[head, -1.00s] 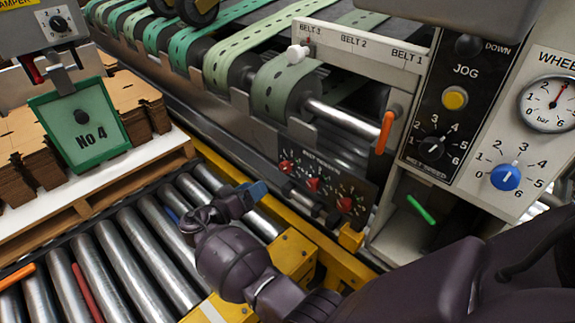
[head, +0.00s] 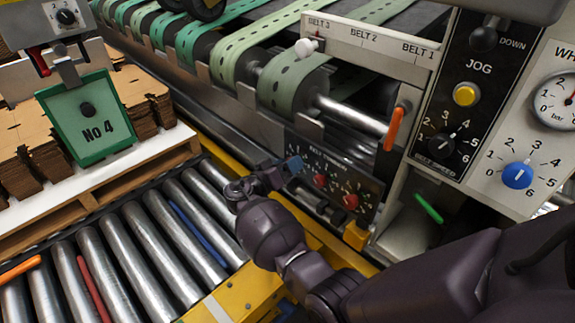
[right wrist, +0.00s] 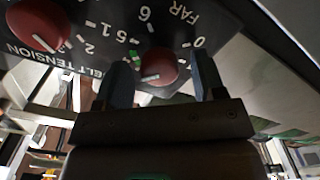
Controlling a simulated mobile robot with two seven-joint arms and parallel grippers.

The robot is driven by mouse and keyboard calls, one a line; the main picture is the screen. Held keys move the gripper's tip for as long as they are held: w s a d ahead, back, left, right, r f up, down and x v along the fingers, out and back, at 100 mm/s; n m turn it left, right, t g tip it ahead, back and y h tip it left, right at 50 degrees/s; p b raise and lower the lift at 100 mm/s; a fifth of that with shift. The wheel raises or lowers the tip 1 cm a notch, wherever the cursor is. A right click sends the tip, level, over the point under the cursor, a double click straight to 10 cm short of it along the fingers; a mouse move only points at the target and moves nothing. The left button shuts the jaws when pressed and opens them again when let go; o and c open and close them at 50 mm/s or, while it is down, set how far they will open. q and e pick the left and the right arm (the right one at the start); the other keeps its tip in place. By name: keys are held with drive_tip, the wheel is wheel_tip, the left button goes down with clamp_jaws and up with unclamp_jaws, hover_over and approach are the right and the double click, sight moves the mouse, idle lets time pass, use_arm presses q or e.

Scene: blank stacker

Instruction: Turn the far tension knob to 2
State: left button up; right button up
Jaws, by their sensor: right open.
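The belt tension panel (head: 334,172) is black, with red knobs and white dial numbers. In the head view the middle knob (head: 320,180) and right knob (head: 350,200) show; my right gripper (head: 288,167) hides the left end. In the right wrist view, the red knob (right wrist: 160,66) by the upside-down FAR label (right wrist: 182,14) lies between the open fingers of my right gripper (right wrist: 160,62). Gaps show beside the knob, so the fingers do not appear closed on it. Its white pointer line faces lower left in that view; the exact reading is unclear. My left gripper is out of view.
Another red knob (right wrist: 38,25) is beside it in the wrist view. Steel rollers (head: 150,255) and a yellow rail (head: 235,290) lie below. Green belts (head: 295,85) run above.

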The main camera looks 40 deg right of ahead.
drive_tip(key=c, duration=0.9)
drive_tip(key=shift+n, duration=0.4)
use_arm(q)
drive_tip(key=p, duration=0.2)
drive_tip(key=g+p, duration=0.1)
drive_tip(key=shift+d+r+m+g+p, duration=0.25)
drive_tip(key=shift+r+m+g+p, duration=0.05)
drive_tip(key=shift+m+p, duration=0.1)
use_arm(e)
drive_tip(key=n, duration=1.6)
drive_tip(key=shift+f+n, duration=0.1)
drive_tip(key=shift+n, duration=0.3)
